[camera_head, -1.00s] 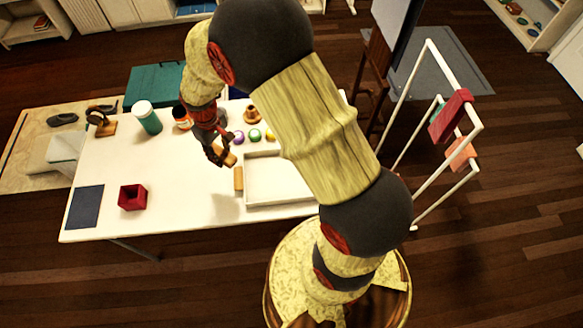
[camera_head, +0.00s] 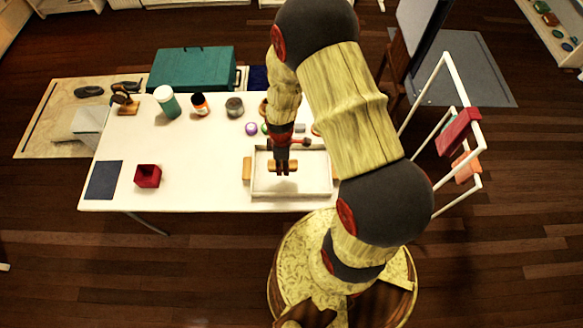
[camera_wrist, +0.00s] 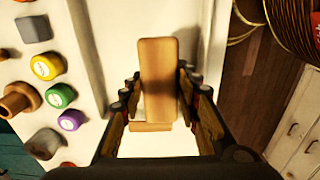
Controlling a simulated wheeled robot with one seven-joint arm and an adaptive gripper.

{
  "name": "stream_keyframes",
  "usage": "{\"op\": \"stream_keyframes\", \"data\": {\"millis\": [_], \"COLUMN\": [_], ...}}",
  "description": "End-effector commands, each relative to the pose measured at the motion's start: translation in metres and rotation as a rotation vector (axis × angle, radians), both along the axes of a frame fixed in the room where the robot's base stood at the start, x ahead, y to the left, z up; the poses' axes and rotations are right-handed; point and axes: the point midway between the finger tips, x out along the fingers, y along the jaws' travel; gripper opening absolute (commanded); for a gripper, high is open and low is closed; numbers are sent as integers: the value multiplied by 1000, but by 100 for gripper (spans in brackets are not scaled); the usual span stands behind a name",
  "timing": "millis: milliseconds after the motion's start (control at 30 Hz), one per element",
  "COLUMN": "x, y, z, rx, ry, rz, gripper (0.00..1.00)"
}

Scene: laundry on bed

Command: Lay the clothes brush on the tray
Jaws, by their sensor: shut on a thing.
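The clothes brush (camera_head: 274,166) is a small tan wooden block. My gripper (camera_head: 283,172) is shut on it over the tray, left of the tray's middle in the head view. In the wrist view the brush (camera_wrist: 158,75) lies lengthwise between the two fingers (camera_wrist: 160,98). The tray (camera_head: 310,187) is white and shallow, with a low rim and a wooden handle (camera_head: 247,170) at its left end. My arm partly hides the tray's far side. I cannot tell whether the brush touches the tray floor.
A red open box (camera_head: 148,176) and a dark blue mat (camera_head: 104,180) lie at the left. A white drying rack (camera_head: 446,95) stands right of the table. The table between box and tray is clear.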

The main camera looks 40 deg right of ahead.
Motion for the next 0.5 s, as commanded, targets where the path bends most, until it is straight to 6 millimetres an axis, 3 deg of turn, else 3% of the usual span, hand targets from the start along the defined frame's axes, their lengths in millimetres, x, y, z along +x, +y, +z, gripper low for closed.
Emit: {"op": "stream_keyframes", "data": {"millis": [33, 200, 500], "x": [-1, 2, 5], "y": [-7, -27, -41], "z": [-14, -37, -53], "rx": [1, 1, 0], "ry": [5, 4, 2], "rz": [-4, -2, -1], "gripper": [5, 5, 5]}}
